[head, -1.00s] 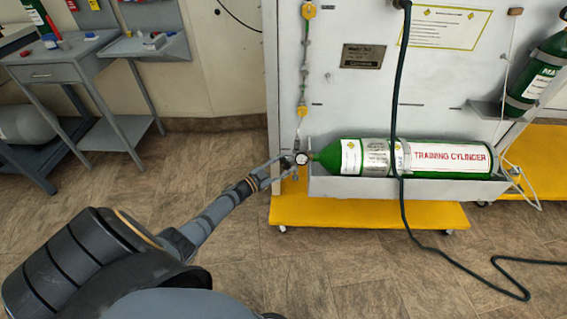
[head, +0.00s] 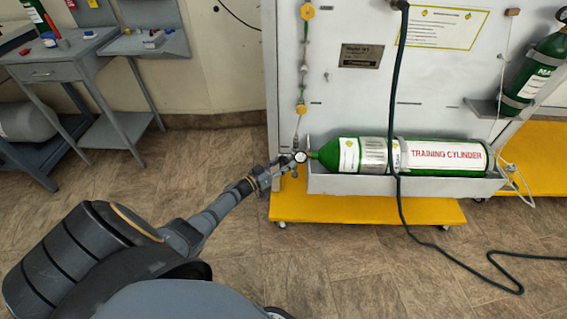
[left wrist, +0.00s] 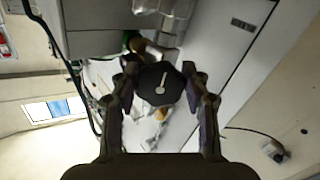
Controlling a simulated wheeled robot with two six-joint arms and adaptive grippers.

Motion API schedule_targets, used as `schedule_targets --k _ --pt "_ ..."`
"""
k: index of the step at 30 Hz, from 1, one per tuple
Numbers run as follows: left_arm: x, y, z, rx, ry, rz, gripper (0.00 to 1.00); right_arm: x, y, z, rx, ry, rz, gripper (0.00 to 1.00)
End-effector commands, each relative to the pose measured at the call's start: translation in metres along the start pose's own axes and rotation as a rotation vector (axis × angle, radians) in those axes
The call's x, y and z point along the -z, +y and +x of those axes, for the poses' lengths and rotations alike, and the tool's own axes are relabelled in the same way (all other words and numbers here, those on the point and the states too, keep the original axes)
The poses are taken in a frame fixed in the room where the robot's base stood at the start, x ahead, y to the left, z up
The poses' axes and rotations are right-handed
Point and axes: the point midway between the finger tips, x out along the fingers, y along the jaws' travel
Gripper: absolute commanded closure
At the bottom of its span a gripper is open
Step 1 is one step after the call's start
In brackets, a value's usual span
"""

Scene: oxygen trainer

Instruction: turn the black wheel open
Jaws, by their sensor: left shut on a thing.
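The black wheel (left wrist: 160,90) shows in the left wrist view as a dark, many-sided knob with a pale pointer mark on its face. My left gripper (left wrist: 160,78) has one finger on each side of the wheel and is shut on it. In the head view my left gripper (head: 283,165) reaches the valve end of the green training cylinder (head: 440,143), beside a small round gauge (head: 300,157). The wheel is too small and too covered to make out there. My right gripper is not in view.
The cylinder lies in a grey trough (head: 400,186) on a panel with a yellow base (head: 370,212). A dark hose (head: 398,80) hangs across the cylinder and runs over the floor. A grey side table (head: 60,67) stands at the left.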

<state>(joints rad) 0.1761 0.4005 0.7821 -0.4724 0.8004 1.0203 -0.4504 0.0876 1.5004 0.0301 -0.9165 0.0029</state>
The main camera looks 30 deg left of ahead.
Motion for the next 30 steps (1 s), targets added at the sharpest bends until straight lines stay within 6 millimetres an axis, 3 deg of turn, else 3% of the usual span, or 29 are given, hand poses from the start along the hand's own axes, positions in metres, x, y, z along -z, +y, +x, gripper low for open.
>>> schedule_targets --k 15,16,20,30 --pt "-0.002 0.0002 -0.0008 0.001 -0.003 -0.02 0.85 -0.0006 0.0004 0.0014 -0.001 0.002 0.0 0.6" --pt "-0.002 0.0002 -0.0008 0.001 -0.003 -0.02 0.51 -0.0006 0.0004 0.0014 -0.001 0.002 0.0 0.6" --pt "-0.0015 0.0002 -0.0006 0.001 -0.002 -0.019 0.33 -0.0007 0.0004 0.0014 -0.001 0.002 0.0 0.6" --pt "-0.0007 0.0 -0.0015 0.0 -0.001 -0.017 0.3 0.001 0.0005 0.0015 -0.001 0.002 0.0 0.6"
